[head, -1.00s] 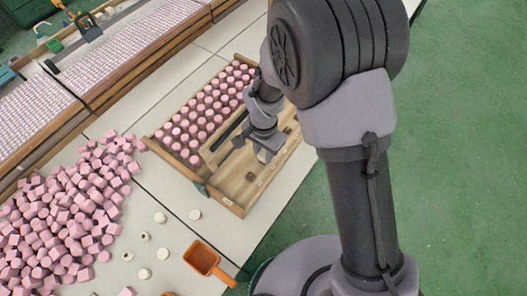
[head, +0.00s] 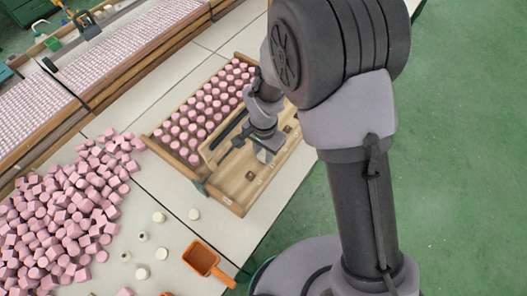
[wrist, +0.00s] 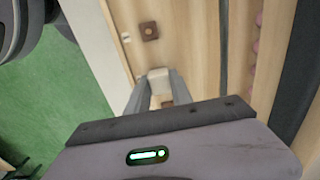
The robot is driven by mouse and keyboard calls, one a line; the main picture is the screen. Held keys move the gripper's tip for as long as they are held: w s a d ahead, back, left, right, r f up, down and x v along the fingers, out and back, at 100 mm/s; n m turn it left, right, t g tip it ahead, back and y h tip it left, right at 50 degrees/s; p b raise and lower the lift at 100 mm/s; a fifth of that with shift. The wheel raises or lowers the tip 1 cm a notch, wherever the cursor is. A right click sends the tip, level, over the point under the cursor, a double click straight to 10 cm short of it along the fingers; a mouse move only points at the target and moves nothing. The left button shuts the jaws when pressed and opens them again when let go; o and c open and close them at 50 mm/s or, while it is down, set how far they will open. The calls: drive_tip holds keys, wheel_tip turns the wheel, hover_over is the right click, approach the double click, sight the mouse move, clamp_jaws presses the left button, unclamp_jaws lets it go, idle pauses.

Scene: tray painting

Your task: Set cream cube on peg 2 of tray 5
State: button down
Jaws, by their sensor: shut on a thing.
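My gripper (head: 261,152) is shut on the cream cube (head: 265,156), over the bare strip of the wooden tray (head: 233,190). In the wrist view the cream cube (wrist: 158,77) shows pale and blocky between the two grey fingertips of my gripper (wrist: 158,88). A brown square piece with a dark centre (wrist: 149,31) lies on the strip beyond the cube. Another brown piece (wrist: 167,104) is partly hidden between the fingers. Whether the cube touches the strip or a peg I cannot tell. Tray and peg numbers are not readable.
Rows of pink pieces (head: 200,115) fill the tray's left part. A dark bar (head: 230,129) lies beside the strip. A heap of pink blocks (head: 65,215), several loose cream pieces (head: 159,217) and an orange scoop (head: 202,257) are on the white table (head: 165,185). Green floor is at right.

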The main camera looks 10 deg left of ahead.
sight(263, 154)
drive_tip(key=shift+f, duration=0.1)
drive_tip(key=c, duration=0.6)
unclamp_jaws()
wheel_tip(263, 154, up, 6)
drive_tip(key=p, duration=0.4)
wheel_tip(263, 154, up, 18)
drive_tip(key=f+p, duration=0.1)
drive_tip(key=p, duration=0.5)
drive_tip(key=s+d+r+t+y+b, duration=0.25)
drive_tip(key=d+r+b, duration=0.25)
drive_tip(key=d+r, duration=0.5)
drive_tip(key=s+d+t+b, duration=0.1)
drive_tip(key=s+d, duration=0.2)
drive_tip(key=s+d+f+t+b, duration=0.1)
drive_tip(key=s+d, duration=0.2)
drive_tip(key=s+d+t+b, duration=0.1)
drive_tip(key=s+d, duration=0.2)
drive_tip(key=s, duration=0.1)
drive_tip(key=shift+d+f+h, duration=0.15)
drive_tip(key=shift+d+h, duration=0.1)
